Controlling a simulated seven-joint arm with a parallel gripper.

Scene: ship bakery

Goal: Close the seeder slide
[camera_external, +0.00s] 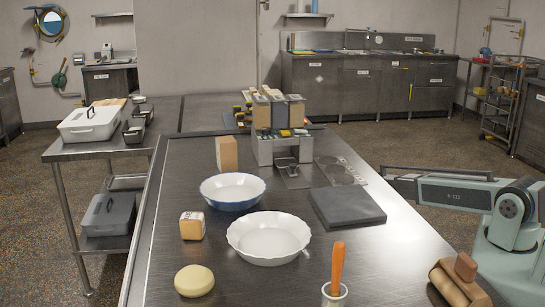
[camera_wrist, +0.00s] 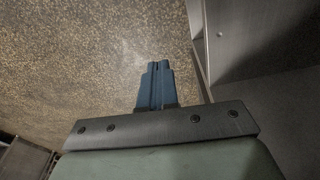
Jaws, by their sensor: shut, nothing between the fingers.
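The seeder (camera_external: 279,128) stands at the far end of the steel worktop. It has a pale grey block-shaped frame with several upright hoppers on top, grey and tan. A small metal part (camera_external: 287,166) sits low at its front; whether this is the slide, and how far it is open, I cannot tell. My gripper (camera_wrist: 157,66) shows in the wrist view with its blue fingers together and empty, over the speckled floor. In the external view my arm reaches in from the right, well apart from the seeder; the fingers are not clearly seen there.
A dark grey slab (camera_external: 347,207) lies right of the seeder's front, near round plates (camera_external: 341,170). A blue bowl (camera_external: 233,190), white dish (camera_external: 269,238), brown box (camera_external: 227,153), wrapped block (camera_external: 192,226), dough (camera_external: 194,280) and orange-handled tool (camera_external: 337,268) stand on the worktop (camera_external: 160,255).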

